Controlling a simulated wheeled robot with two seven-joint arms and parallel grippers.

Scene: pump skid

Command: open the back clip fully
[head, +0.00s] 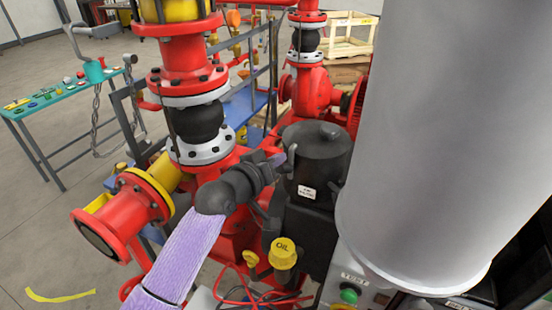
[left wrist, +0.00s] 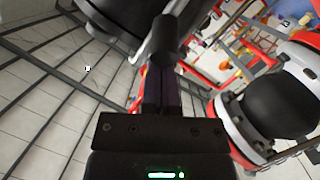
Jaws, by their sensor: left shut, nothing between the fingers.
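A black round housing with a lid (head: 318,143) and a small white label stands on the pump skid, in the middle of the head view. A grey clip (head: 290,160) shows on its left side, close to my left gripper. Another clip-like piece shows low on its right side. I cannot tell which one is the back clip. My left gripper (head: 276,160) is shut and empty, its tips beside the housing's left side. In the left wrist view its fingers (left wrist: 161,80) point at a dark rounded piece (left wrist: 166,42) by the housing; contact is unclear. My right gripper is not seen.
A red pipe column with a black rubber joint (head: 195,122) stands left of the housing. A yellow oil cap (head: 283,253) and a test box (head: 349,294) are in front. A large grey cylinder blocks the right side. A teal tool table (head: 65,93) is far left.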

